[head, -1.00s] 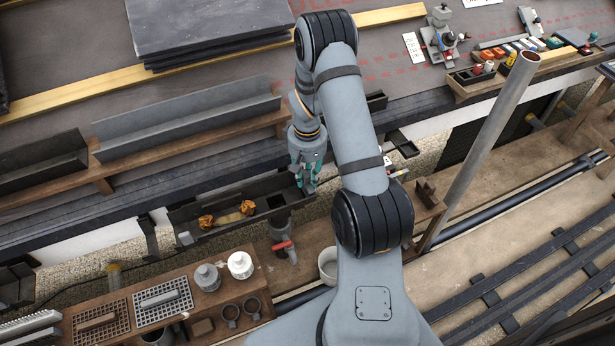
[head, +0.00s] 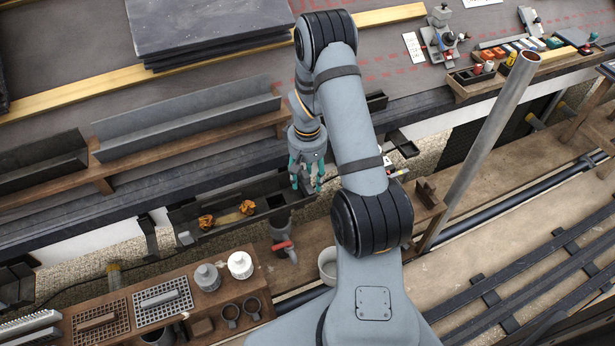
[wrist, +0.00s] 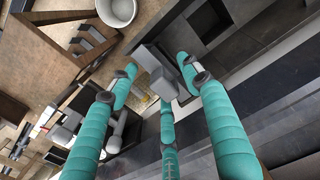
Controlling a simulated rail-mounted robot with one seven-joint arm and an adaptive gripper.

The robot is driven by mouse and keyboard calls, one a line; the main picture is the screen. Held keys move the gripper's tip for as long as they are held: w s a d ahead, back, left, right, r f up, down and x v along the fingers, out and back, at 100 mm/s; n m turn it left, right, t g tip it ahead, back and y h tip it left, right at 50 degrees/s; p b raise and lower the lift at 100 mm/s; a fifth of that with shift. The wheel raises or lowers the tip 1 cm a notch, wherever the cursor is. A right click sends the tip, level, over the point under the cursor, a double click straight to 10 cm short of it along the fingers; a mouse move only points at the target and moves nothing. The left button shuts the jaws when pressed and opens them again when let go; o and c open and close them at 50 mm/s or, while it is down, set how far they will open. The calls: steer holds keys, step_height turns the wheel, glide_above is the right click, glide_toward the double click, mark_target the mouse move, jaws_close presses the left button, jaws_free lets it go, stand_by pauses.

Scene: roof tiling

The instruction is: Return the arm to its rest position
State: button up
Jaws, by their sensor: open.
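My gripper (head: 306,180) has teal fingers and hangs at the right end of a dark gutter trough (head: 185,216) in the head view. In the wrist view the fingers (wrist: 155,85) are spread apart. A grey block-like piece (wrist: 150,62) lies between or just beyond the fingertips at the trough's end; I cannot tell whether a finger touches it. My arm (head: 352,120) reaches forward from its base and bends down over the roof edge.
Orange-brown leaf clumps (head: 207,222) lie in the trough. Below it are a downpipe piece with a red clamp (head: 282,246), a white bucket (head: 327,265) and a wooden caddy (head: 240,310). A slanted metal pole (head: 480,150) stands to the right. Slates (head: 205,25) are stacked at the back.

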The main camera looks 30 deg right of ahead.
steer(key=shift+o, duration=1.3)
steer(key=shift+r+p, duration=3.65)
steer(key=shift+r, duration=0.9)
steer(key=shift+f, duration=0.2)
step_height(320, 180, down, 8)
steer(key=b, duration=0.7)
steer(key=shift+f, duration=0.25)
steer(key=shift+r, duration=0.1)
